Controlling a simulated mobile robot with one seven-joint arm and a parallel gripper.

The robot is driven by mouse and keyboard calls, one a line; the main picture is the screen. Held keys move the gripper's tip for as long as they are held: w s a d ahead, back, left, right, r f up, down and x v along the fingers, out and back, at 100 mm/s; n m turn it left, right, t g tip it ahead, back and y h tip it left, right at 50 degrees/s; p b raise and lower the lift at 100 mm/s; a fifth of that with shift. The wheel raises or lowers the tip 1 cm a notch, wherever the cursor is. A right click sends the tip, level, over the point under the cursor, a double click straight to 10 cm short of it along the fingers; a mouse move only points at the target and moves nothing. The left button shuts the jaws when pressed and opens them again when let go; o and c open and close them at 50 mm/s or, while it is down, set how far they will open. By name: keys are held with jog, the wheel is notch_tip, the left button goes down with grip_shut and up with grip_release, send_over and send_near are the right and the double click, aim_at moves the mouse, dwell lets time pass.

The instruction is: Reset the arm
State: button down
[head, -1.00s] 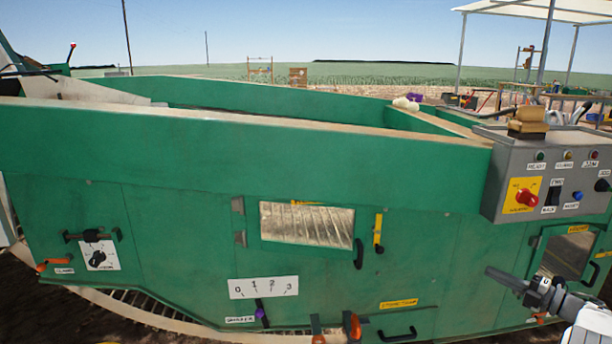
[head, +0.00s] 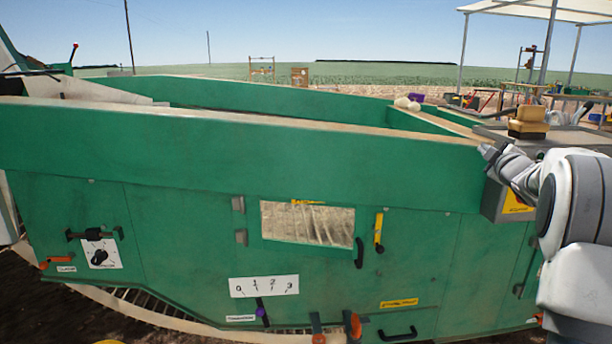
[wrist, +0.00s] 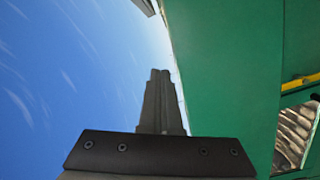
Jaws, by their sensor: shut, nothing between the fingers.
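My arm stands raised at the right edge of the head view, with white and grey links. The green machine wall (wrist: 222,70) fills the right of that view and blue sky fills the left. My arm hides most of the control box's knobs and labels.
The long green machine (head: 150,150) spans the head view, with a window (head: 307,223), a numbered scale plate (head: 264,287), a dial (head: 99,254) and several handles. Open air lies above the machine's top edge.

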jog(key=s+a+r+m+g+h, duration=0.15)
jog(key=s+a+m+g, duration=0.45)
jog(key=s+a, duration=0.75)
jog(key=s+a+f+m+g+y, duration=0.15)
jog(key=s+a+f, duration=0.4)
jog(key=s, duration=0.55)
jog(key=s+a+f+m+g+y, duration=0.1)
jog(key=s+a+f+m+g, duration=0.15)
jog(key=s+a+f, duration=0.6)
jog(key=s+a+f+m+g+y, duration=0.1)
jog(key=s+a+f+g+y, duration=0.15)
jog(key=s, duration=1.05)
notch_tip(320, 180, up, 28)
jog(key=p, duration=2.7)
jog(key=shift+w+a+f+h, duration=0.2)
jog(key=shift+a+f+h, duration=0.05)
jog(key=shift+h, duration=0.2)
